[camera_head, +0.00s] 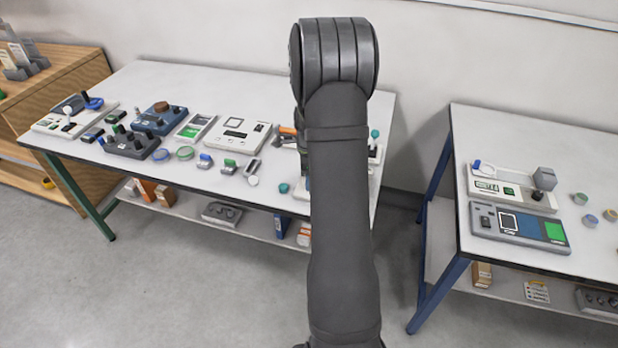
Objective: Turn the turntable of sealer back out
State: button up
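I cannot tell for certain which device is the sealer. On the left table, a pale device (49,124) at the far left carries a blue round piece and a white round piece. Beside it is a blue-grey device (146,123) with a brown round top. On the right table, a pale device (515,194) has a green display, a grey block and a white-and-blue round piece at its left end. My arm stands upright in the middle of the view and covers part of the left table. My gripper does not show; the arm may hide it.
The left table (260,88) also holds a dark knobbed device (131,143), a pale panel device (238,135), and small coloured rings and blocks. The right table (540,135) has a grey panel device (518,226) in front and several small round pieces. Open floor lies before the left table.

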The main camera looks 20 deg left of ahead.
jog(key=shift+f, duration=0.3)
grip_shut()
